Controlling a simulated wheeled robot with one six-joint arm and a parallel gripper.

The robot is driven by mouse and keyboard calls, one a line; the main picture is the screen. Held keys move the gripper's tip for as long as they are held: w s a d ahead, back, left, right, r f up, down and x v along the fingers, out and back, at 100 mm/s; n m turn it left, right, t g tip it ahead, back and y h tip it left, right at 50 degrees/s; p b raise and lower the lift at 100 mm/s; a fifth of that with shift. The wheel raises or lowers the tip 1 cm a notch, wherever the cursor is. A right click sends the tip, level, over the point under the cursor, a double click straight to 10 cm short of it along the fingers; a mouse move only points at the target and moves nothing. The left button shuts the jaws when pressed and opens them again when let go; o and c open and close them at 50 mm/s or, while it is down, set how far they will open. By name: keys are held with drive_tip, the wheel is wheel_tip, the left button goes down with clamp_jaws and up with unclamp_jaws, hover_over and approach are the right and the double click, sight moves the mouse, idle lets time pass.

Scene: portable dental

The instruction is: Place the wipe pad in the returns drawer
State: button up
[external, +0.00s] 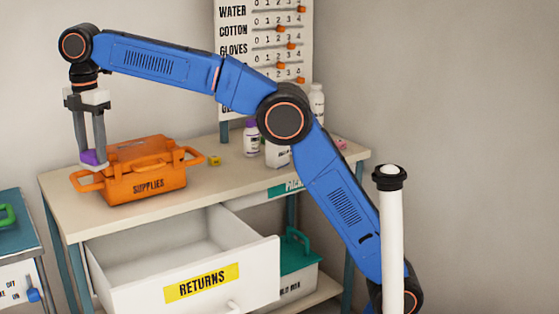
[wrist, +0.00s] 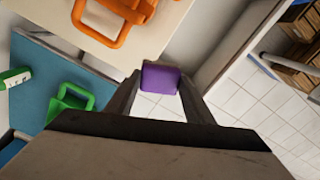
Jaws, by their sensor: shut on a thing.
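The wipe pad is a small purple block (external: 90,157), also seen between my fingers in the wrist view (wrist: 160,79). My gripper (external: 93,161) is shut on it and points down, holding it near the left end of the orange SUPPLIES box in the external view. The returns drawer (external: 258,272) is pulled open below the worktop, with a yellow RETURNS label on its front. The visible part of its inside looks empty. My gripper and the pad are up and to the left of the drawer opening.
The orange SUPPLIES box (external: 145,186), with raised handles, stands on the worktop (external: 225,186). Bottles (external: 251,139) and a small yellow block (external: 214,160) are further back. A teal-lidded box (external: 296,257) sits below. A blue-topped table (external: 15,238) stands at the left.

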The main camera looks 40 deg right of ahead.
sight(102, 159)
drive_tip(key=shift+s+a+f, duration=0.45)
drive_tip(key=shift+s+a, duration=0.05)
drive_tip(key=shift+s, duration=0.15)
drive_tip(key=shift+s+a+f, duration=0.45)
drive_tip(key=shift+s+a, duration=0.05)
drive_tip(key=shift+s, duration=0.1)
drive_tip(key=shift+s+f, duration=0.15)
drive_tip(key=shift+f, duration=0.2)
drive_tip(key=s+d+f+m, duration=0.2)
drive_tip(key=s+d+f, duration=0.1)
drive_tip(key=d+f, duration=0.75)
drive_tip(key=s+d+f+m, duration=0.3)
drive_tip(key=d+f, duration=0.4)
drive_tip(key=f, duration=0.7)
drive_tip(key=shift+s+a+f, duration=0.1)
drive_tip(key=shift+a+f, duration=0.05)
drive_tip(key=shift+f, duration=4.9)
drive_tip(key=shift+f, duration=0.15)
drive_tip(key=o, duration=1)
